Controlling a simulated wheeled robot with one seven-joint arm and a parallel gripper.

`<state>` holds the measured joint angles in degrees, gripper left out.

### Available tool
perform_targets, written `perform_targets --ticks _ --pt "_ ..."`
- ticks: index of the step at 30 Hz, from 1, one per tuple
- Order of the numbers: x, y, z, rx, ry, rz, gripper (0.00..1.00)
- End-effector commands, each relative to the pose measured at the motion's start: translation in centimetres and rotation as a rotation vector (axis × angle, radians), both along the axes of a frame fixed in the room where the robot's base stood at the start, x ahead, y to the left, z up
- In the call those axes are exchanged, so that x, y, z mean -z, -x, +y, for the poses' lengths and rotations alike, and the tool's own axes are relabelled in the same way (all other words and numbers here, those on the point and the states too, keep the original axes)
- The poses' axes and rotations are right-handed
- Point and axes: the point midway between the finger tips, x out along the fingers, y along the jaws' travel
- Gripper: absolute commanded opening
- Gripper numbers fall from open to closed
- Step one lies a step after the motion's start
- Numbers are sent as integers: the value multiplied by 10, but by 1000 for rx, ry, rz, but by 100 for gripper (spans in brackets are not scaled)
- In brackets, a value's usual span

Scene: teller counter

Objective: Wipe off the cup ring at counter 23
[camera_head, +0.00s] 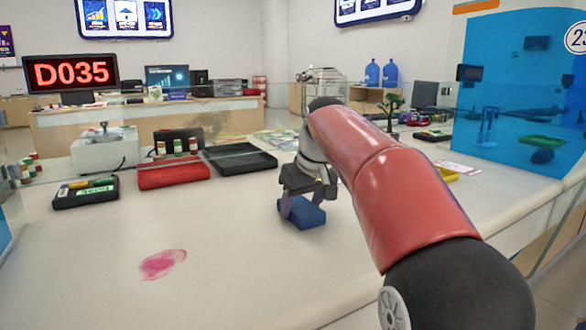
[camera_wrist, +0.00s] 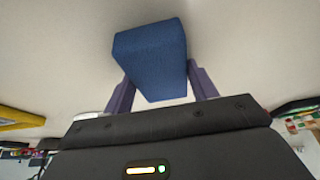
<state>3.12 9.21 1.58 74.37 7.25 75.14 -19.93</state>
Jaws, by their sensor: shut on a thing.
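A pink-red stain (camera_head: 162,264) lies on the pale counter (camera_head: 225,285), at the front left of the head view. It looks like a smeared blotch rather than a clear ring. My gripper (camera_head: 303,197) is to the right of the stain and further back. It is shut on a blue sponge block (camera_head: 302,213). In the wrist view the blue sponge (camera_wrist: 150,55) sits between the two purple-grey fingers of my gripper (camera_wrist: 158,75). I cannot tell whether the sponge touches the counter. The stain is not in the wrist view.
A red tray (camera_head: 173,174) and a black tray (camera_head: 240,160) stand behind, with a white machine (camera_head: 104,150) and a dark box (camera_head: 86,192) to the left. A blue panel marked 23 (camera_head: 525,90) stands right. The counter between sponge and stain is clear.

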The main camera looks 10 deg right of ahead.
Motion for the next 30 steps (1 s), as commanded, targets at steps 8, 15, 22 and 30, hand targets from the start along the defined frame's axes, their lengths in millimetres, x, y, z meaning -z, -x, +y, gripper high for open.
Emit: perform_targets --ticks 8,15,22,30 --pt "-28 0 5 1 -1 2 39" --pt "-50 0 9 2 0 1 39" --pt "-70 3 11 3 -1 1 39" --pt "-80 5 13 4 -1 1 39"
